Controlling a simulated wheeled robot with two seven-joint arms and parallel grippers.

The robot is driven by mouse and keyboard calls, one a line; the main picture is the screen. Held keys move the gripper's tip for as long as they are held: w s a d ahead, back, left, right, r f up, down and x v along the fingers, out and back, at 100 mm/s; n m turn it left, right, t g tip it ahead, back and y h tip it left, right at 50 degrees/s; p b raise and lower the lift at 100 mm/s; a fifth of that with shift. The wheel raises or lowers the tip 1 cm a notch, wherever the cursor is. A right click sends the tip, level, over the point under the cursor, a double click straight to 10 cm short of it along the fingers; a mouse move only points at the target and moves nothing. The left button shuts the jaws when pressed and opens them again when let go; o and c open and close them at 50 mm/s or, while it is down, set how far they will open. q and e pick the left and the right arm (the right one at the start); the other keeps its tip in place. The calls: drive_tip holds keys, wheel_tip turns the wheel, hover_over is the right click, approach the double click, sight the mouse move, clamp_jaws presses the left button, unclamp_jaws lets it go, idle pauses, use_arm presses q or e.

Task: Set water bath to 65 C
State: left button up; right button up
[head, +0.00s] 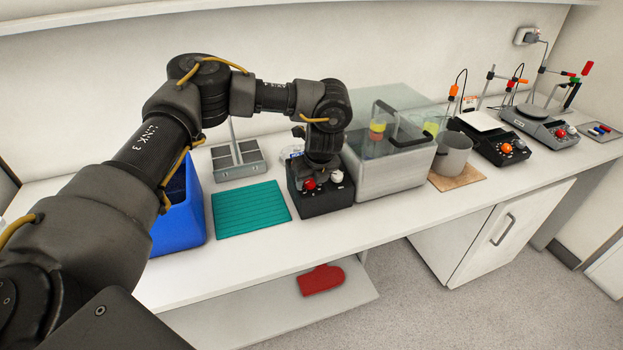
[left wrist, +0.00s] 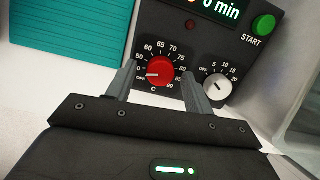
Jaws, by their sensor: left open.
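The water bath (head: 385,178) is a clear-lidded tank on the bench, with a black control box (head: 322,203) at its left. The box's red temperature knob (left wrist: 160,72) has a dial marked up through 65, 70 and 75; its white pointer mark faces left, near the low end by OFF. My left gripper (left wrist: 158,76) is open, with one finger on each side of the red knob. Whether the fingers touch it I cannot tell. In the head view the left gripper is over the box, largely hidden by its own wrist. My right gripper is not in view.
A white timer knob (left wrist: 217,86), a green START button (left wrist: 263,24) and a display reading 0 min are close to the right. A teal mat (head: 250,208), blue bin (head: 180,222) and grey rack (head: 238,160) are left. A steel beaker (head: 453,155) stands right of the bath.

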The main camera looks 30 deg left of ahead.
use_arm(q)
drive_tip(key=c, duration=1)
drive_tip(key=shift+o, duration=0.2)
drive_tip(key=shift+m, duration=0.3)
drive_tip(key=m, duration=0.3)
drive_tip(key=shift+a+m, duration=0.1)
drive_tip(key=shift+m, duration=0.3)
drive_tip(key=m+h, duration=0.1)
drive_tip(key=m, duration=0.3)
drive_tip(key=shift+s+m+t, duration=0.1)
drive_tip(key=shift+m+t, duration=0.2)
drive_tip(key=m, duration=0.4)
drive_tip(key=shift+a+m, duration=0.15)
drive_tip(key=shift+m, duration=0.15)
drive_tip(key=shift+r+m+h+b, duration=0.1)
drive_tip(key=shift+m+h+b, duration=0.3)
drive_tip(key=shift+m, duration=1.8)
drive_tip(key=shift+a, duration=0.1)
